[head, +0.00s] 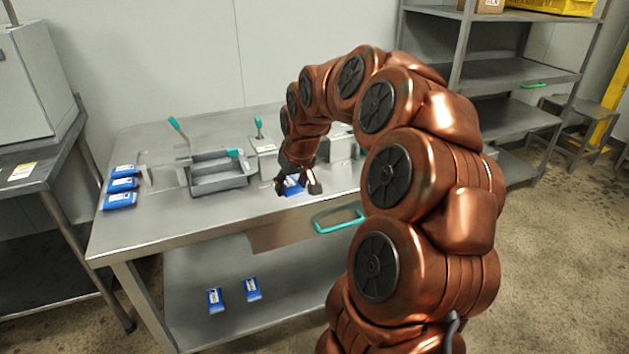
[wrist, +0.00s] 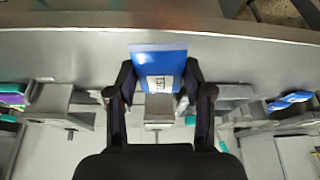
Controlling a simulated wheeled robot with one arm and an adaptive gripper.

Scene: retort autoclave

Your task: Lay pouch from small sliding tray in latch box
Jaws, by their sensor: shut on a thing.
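A blue pouch with a pale label (wrist: 158,62) is between the fingers of my gripper (wrist: 157,88) in the wrist view. In the head view the pouch (head: 291,190) shows under my gripper (head: 297,186), above the front part of the steel table. My gripper is shut on it. An open grey box with a teal latch part (head: 221,183), which looks like the latch box, stands on the table left of my gripper. Its inside looks empty from here. I cannot tell which fixture is the small sliding tray; my arm hides part of the table.
Several blue pouches (head: 121,185) lie at the table's left end. Two more (head: 214,300) lie on the lower shelf. Teal-tipped levers (head: 180,128) rise behind the box. A teal handle (head: 338,219) juts from the front edge. Clear steel lies before the box.

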